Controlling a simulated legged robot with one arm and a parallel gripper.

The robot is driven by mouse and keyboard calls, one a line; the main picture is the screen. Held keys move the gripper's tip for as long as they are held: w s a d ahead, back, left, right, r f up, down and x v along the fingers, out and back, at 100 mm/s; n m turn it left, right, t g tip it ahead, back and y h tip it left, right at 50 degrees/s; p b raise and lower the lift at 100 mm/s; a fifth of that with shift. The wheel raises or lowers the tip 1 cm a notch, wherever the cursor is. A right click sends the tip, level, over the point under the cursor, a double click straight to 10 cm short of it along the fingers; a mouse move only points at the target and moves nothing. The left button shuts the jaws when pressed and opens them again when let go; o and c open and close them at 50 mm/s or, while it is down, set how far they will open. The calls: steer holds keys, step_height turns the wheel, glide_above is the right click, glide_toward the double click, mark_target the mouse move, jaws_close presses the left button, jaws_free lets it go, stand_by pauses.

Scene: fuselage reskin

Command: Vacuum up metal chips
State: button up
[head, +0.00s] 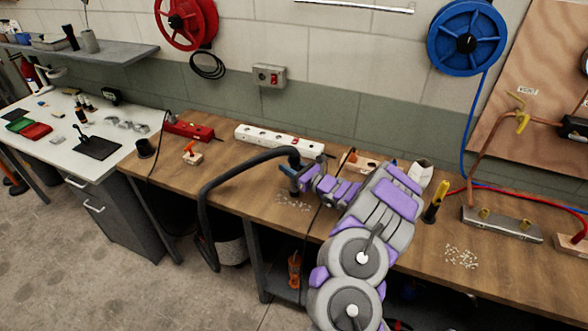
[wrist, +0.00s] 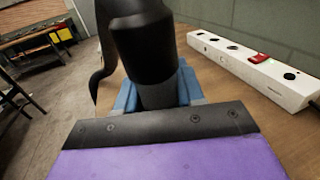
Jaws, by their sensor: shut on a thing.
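A black vacuum hose (head: 236,172) arches over the bench's front edge to my gripper (head: 299,180). In the wrist view, the blue fingers of my gripper (wrist: 158,95) are shut around the hose's thick black end piece (wrist: 142,45). In the head view, a scatter of small metal chips (head: 292,201) lies on the wooden bench just below my gripper. A second patch of pale chips (head: 461,257) lies on the bench to the right, beyond my arm. The nozzle's mouth is hidden in both views.
The wooden bench (head: 225,188) carries a white power strip (head: 280,140), also in the wrist view (wrist: 255,68), behind my gripper. A yellow-and-black tool (head: 436,202) stands right of my arm. A metal block (head: 501,224) lies farther right. A dark cable crosses the bench near my gripper.

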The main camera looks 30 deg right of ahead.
steer(key=shift+w+a+b, duration=0.65)
steer(key=shift+a+b, duration=1.1)
steer(key=shift+a, duration=1.1)
steer(key=shift+s+d+p, duration=2.8)
steer(key=shift+s+d, duration=0.55)
steer(key=shift+s, duration=0.9)
step_height(320, 180, up, 8)
steer(key=p, duration=0.3)
steer(key=shift+f+p, duration=0.2)
steer(key=shift+p, duration=0.1)
